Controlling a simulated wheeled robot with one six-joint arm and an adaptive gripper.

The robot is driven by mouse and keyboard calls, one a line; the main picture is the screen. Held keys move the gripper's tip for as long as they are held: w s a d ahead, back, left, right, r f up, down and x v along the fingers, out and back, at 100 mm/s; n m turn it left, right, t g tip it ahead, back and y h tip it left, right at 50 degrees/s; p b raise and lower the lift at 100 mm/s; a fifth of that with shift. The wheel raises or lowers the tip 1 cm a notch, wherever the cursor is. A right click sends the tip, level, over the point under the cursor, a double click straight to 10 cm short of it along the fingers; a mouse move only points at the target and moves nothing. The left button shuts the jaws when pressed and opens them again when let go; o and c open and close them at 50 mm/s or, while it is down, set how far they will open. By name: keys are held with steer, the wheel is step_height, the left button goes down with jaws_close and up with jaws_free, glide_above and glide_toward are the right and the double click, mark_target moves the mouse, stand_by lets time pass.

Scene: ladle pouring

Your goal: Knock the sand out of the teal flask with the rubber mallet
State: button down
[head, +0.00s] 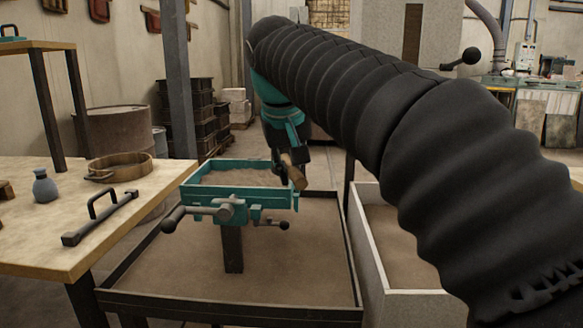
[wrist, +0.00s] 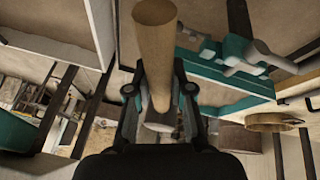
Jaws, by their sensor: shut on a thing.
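The teal flask (head: 272,199) is an open rectangular frame with sand inside. It is held level in a vise-like stand with grey handles, above a wide tray. It also shows at the upper right in the wrist view (wrist: 247,86). My gripper (head: 288,163) is at the flask's far right corner, pointing down. It is shut on the wooden handle of the mallet (wrist: 155,50), which runs between the fingers in the wrist view. In the head view the handle (head: 296,176) slants by the flask's right side. I cannot clearly make out the mallet's head or whether it touches the flask.
A dark-rimmed sand tray (head: 230,306) lies below the flask. A pale-walled sand bin (head: 365,245) stands right of it. The wooden table (head: 150,185) at left holds a round sieve (head: 119,172), a blue-grey bottle (head: 45,186) and a handled bar (head: 100,221).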

steer(key=shift+f, duration=0.35)
steer(key=shift+r, duration=0.4)
stand_by(0.7)
steer(key=shift+r, duration=2.5)
